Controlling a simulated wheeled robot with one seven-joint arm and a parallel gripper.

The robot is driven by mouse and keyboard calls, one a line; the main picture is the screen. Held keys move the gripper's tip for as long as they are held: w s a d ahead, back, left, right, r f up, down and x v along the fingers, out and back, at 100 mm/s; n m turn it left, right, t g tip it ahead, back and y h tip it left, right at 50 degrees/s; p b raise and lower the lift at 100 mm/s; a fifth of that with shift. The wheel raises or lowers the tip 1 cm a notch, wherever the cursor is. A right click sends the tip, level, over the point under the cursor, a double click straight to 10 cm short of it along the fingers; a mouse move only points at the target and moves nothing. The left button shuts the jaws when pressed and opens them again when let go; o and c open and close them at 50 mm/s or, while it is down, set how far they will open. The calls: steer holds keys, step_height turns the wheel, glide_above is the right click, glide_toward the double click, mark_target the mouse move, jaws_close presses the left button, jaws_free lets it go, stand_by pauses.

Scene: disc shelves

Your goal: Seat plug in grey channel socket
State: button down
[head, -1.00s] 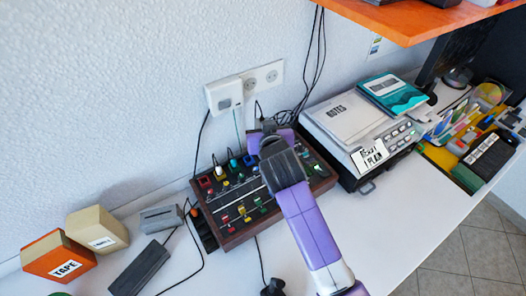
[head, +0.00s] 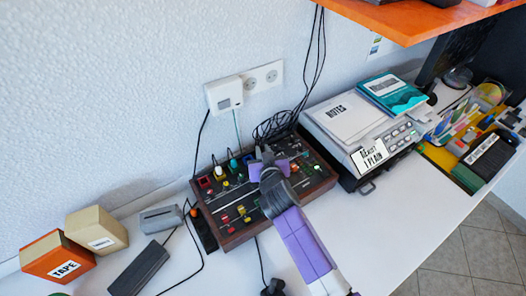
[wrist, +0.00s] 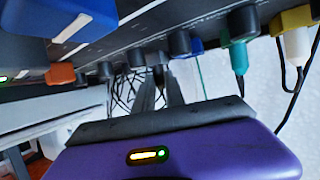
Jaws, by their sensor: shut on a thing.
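My gripper (head: 264,152) is over the right half of the dark, wood-sided channel box (head: 232,237) in the head view. In the wrist view its two grey fingers (wrist: 159,84) are close together, shut on a small dark plug (wrist: 158,72). The fingers hide most of the plug. The sockets form a row along the box; a green plug (wrist: 238,55) and a white plug (wrist: 297,45) sit in it with cables attached. Dark grey round parts (wrist: 180,43) show near my fingertips. I cannot tell which is the grey channel socket, and I see no seated contact.
A tangle of black cables (head: 275,126) lies behind the box near the wall. A grey device with notes (head: 338,118) stands close on the right. A dark block (head: 141,268), a grey box (head: 161,218) and a tape box (head: 58,258) stand left.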

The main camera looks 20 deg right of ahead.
steer(key=shift+f+b, duration=0.3)
steer(key=c, duration=1.4)
jaws_free()
steer(key=shift+r, duration=0.1)
steer(key=shift+s+r+p, duration=0.15)
steer(key=shift+r+p, duration=0.15)
steer(key=v, duration=1.1)
steer(key=shift+s+a+r+b, duration=0.1)
steer(key=shift+s+r+b, duration=0.05)
steer(key=shift+s+b, duration=0.2)
